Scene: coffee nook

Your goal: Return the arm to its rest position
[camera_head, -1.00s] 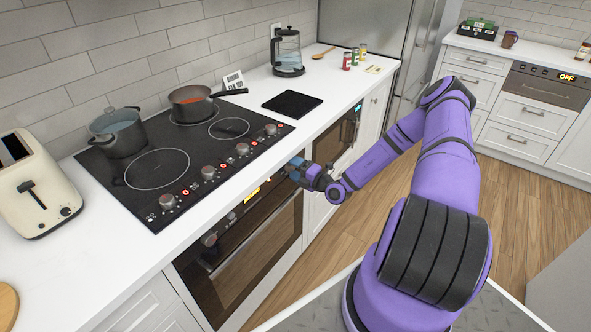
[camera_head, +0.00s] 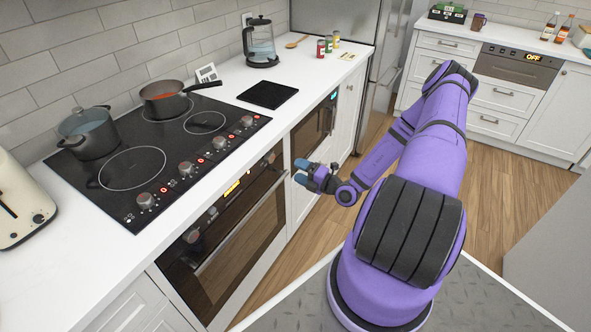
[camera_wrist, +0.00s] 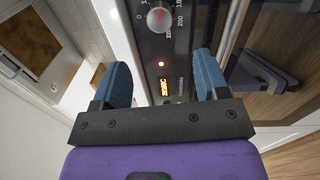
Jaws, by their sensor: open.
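My purple arm (camera_head: 440,150) reaches forward from its base on the right in the head view and bends back toward the counter. My gripper (camera_head: 308,172) is in front of the oven's right side, below the counter edge and apart from it. In the wrist view my gripper (camera_wrist: 166,85) shows two blue fingers spread wide with nothing between them. Beyond the fingers are an oven knob (camera_wrist: 160,18), a red light and a lit orange display (camera_wrist: 164,88).
The oven (camera_head: 225,240) and white counter (camera_head: 300,105) lie to the left. A cooktop (camera_head: 160,150) holds a grey pot (camera_head: 88,135) and a saucepan (camera_head: 165,102). A glass kettle (camera_head: 260,45) stands farther back. Wooden floor (camera_head: 390,125) is open beyond my arm.

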